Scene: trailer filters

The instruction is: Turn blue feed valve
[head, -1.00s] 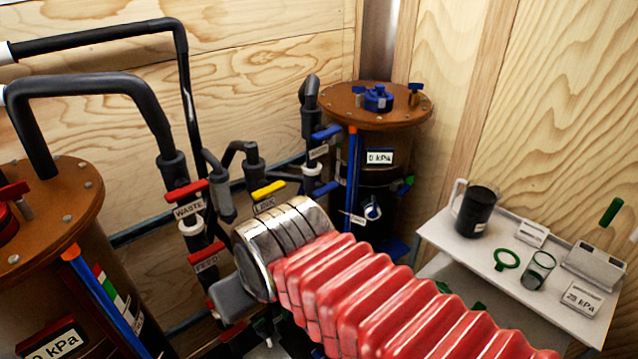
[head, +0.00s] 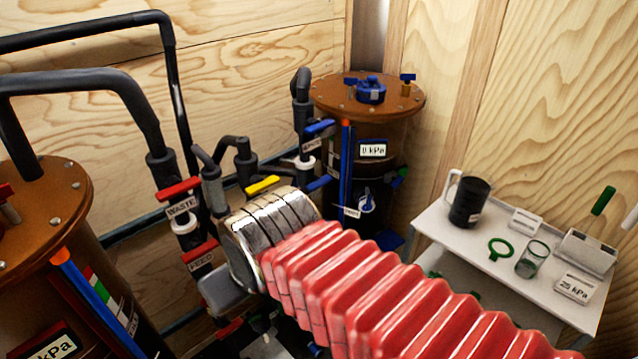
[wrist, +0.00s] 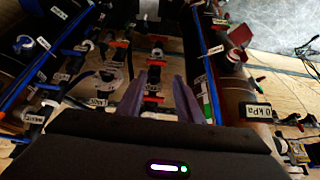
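Two blue lever handles sit on the pipe beside the blue-trimmed tank (head: 345,205) in the head view. The upper blue handle (head: 320,127) has a white tag under it, too small to read surely. The lower blue handle (head: 319,183), probably the feed one, is partly behind my silver wrist; its tag is not readable. My gripper's fingers are hidden in the head view beyond the wrist. In the wrist view my gripper (wrist: 160,85) has its two fingers apart, with pipes and red-orange fittings beyond the gap. No held object shows.
Red handles tagged WASTE (head: 180,188) and FEED (head: 200,254) and a yellow handle (head: 263,185) stand left of the blue ones. A red-trimmed tank (head: 45,205) is at the left. A white shelf (head: 430,222) at the right holds a black mug (head: 468,202) and small items.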

